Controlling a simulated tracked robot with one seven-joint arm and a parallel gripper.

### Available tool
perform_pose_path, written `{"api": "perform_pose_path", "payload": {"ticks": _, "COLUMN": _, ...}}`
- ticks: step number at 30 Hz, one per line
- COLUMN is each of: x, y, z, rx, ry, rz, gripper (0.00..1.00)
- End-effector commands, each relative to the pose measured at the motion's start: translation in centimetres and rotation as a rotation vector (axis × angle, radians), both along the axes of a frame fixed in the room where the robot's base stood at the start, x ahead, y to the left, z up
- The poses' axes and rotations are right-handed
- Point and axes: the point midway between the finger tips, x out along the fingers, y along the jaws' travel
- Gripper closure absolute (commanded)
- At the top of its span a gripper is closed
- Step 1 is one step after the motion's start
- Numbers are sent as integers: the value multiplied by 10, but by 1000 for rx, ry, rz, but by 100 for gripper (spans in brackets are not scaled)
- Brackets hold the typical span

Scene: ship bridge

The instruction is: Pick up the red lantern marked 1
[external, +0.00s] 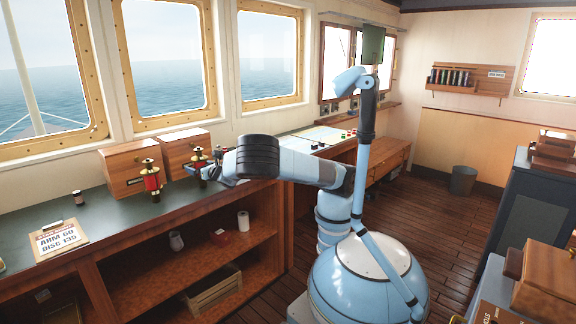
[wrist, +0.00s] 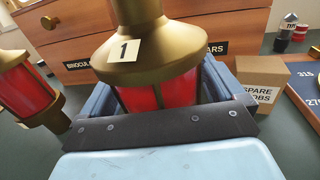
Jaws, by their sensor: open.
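The red lantern marked 1 (wrist: 150,50) has a brass top and a red body, with a "1" tag on its cap. It fills the middle of the wrist view and also shows in the external view (external: 198,157), partly hidden by my gripper (external: 203,169). My gripper (wrist: 160,98) is open, its blue fingers on either side of the lantern's red body. Whether they touch it cannot be told. The lantern's lower part is hidden behind my gripper. A second red lantern (wrist: 26,88) stands to the left; it also shows in the external view (external: 151,180).
Wooden drawer boxes (external: 124,169) stand behind the lanterns. A small carton marked SPARE KNOBS (wrist: 261,82) is close to the right of my gripper, with a blue board (wrist: 306,88) beyond it. A clipboard (external: 59,239) lies on the counter at left.

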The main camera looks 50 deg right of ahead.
Motion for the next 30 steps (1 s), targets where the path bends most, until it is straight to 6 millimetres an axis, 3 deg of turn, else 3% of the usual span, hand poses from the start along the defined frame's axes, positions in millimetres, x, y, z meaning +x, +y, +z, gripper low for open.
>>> {"api": "perform_pose_path", "payload": {"ticks": 2, "x": 0, "y": 0, "z": 0, "rx": 0, "ry": 0, "rz": 0, "gripper": 6}}
{"api": "perform_pose_path", "payload": {"ticks": 25, "x": 0, "y": 0, "z": 0, "rx": 0, "ry": 0, "rz": 0, "gripper": 80}}
{"api": "perform_pose_path", "payload": {"ticks": 30, "x": 0, "y": 0, "z": 1, "rx": 0, "ry": -1, "rz": 0, "gripper": 81}}
